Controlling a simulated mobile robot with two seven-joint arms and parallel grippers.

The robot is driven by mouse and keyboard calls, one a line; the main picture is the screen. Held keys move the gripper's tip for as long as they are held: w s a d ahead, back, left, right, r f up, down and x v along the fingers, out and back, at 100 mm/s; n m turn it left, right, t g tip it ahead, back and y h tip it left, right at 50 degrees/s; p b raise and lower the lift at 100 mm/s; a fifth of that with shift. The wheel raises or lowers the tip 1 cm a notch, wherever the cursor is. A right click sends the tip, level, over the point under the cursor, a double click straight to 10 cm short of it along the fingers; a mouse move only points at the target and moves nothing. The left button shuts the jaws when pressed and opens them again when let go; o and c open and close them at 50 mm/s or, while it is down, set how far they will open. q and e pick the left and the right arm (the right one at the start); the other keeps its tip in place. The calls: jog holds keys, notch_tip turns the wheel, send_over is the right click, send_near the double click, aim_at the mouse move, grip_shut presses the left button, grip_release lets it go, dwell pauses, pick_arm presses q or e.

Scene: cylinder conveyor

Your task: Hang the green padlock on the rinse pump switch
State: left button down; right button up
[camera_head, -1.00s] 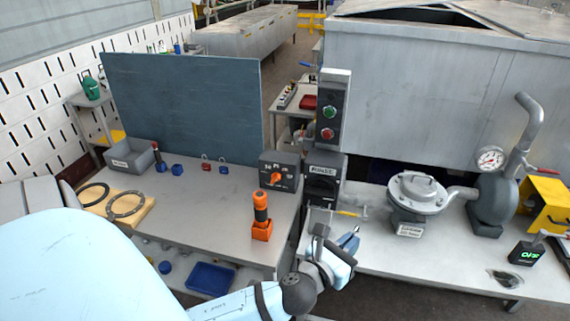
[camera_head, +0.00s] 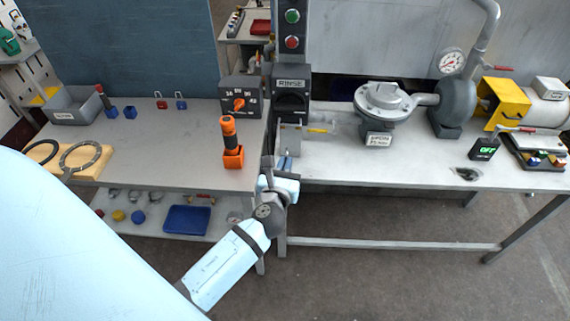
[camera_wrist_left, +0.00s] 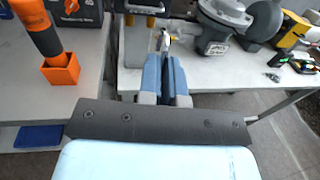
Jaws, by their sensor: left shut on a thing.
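The rinse pump switch (camera_head: 291,103), a dark box with a black handle under a RINSE label, stands at the back edge between the two benches. My left gripper (camera_head: 283,163) is below and in front of it, pointing towards it, apart from it. In the left wrist view its blue fingers (camera_wrist_left: 164,76) are closed together around something mostly hidden. A small silver piece (camera_wrist_left: 165,40) shows just past the fingertips; it may be a padlock shackle. No green padlock body is visible. My right gripper is not in view.
An orange-handled tool in an orange holder (camera_head: 233,157) stands left of my gripper. A selector box with an orange knob (camera_head: 240,97) adjoins the switch. Red (camera_head: 161,104) and blue (camera_head: 181,104) padlocks stand on the left bench. A yellow-handled valve (camera_head: 318,130) is close right of the switch.

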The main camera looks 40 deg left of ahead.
pick_arm(q)
jog(key=shift+x, duration=0.85)
jog(key=a+p+x, duration=0.1)
jog(key=p+x, duration=0.1)
jog(key=x, duration=0.6)
jog(key=shift+s+a, duration=0.25)
jog(key=shift+a, duration=0.05)
jog(key=shift+r, duration=0.1)
jog(key=shift+w+a, duration=0.2)
jog(key=shift+w, duration=0.05)
jog(key=shift+a+x, duration=0.2)
jog(key=shift+x, duration=1.3)
jog(key=shift+a+r, duration=0.1)
